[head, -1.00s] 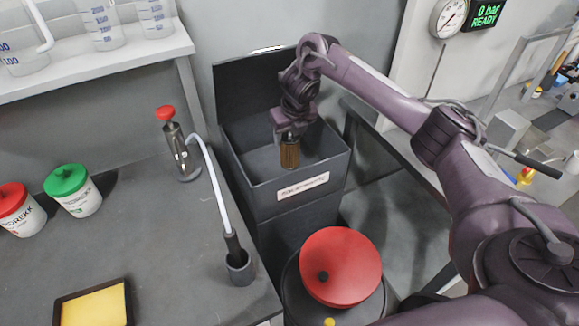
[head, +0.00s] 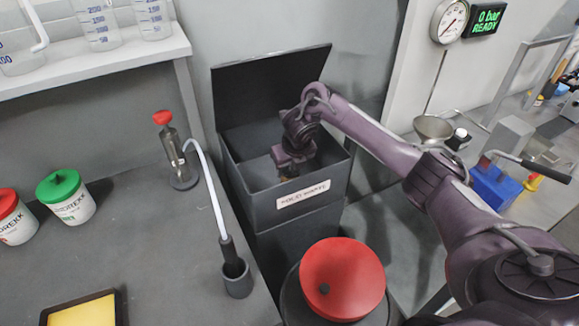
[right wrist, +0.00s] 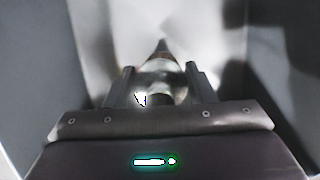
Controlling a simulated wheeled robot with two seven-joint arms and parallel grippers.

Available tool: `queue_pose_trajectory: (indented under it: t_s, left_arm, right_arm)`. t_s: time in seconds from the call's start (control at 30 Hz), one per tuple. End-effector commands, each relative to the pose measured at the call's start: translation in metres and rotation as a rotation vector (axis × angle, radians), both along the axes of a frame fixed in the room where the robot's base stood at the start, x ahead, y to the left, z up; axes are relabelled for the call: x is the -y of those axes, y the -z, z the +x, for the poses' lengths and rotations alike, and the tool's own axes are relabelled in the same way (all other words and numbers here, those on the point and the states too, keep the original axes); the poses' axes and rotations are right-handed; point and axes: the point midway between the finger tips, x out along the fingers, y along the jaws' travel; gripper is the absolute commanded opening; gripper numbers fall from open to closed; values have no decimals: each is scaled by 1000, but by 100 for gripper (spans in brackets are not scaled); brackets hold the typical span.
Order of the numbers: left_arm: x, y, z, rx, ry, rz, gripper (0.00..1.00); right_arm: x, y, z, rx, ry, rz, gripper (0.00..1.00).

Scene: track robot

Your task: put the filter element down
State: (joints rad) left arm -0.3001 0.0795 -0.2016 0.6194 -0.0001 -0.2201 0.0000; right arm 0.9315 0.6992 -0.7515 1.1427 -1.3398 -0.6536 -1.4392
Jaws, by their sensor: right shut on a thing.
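My right gripper (head: 291,170) is down inside the open dark grey bin (head: 262,213), close behind its front wall. In the right wrist view the gripper's two fingers (right wrist: 160,78) stand on either side of a pale, shiny, blurred part, with grey walls around. I cannot tell whether the element touches the bin floor. My left gripper is not in view.
The bin's lid (head: 270,85) stands open at the back. A red-lidded drum (head: 343,280) stands in front. The bench at left holds a red-topped pump (head: 175,155) with a hose into a grey cup (head: 237,280), lidded tubs (head: 66,198) and a yellow tray (head: 84,310).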

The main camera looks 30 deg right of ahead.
Motion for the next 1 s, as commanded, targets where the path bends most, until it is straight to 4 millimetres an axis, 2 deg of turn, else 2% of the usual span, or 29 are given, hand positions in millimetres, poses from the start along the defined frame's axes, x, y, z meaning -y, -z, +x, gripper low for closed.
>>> queue_pose_trajectory:
  t_s: [0.07,0.1,0.23,0.5,0.67,0.8,0.83,1.0]
  left_arm:
    - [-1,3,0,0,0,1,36]
    - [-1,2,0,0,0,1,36]
    - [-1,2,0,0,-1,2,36]
    - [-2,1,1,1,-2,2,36]
    - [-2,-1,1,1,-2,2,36]
    - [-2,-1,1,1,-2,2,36]
    - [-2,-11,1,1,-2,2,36]
    - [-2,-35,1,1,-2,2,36]
  right_arm:
    - [0,4,0,1,0,0,12]
    - [0,3,0,1,0,0,53]
    - [0,2,0,0,0,0,70]
    - [0,2,0,0,0,0,71]
    - [0,-9,-1,3,-3,0,71]
    - [0,-35,-9,6,-3,-2,71]
    - [1,-47,-11,5,-3,-5,71]
    - [0,-85,-22,5,-2,-5,71]
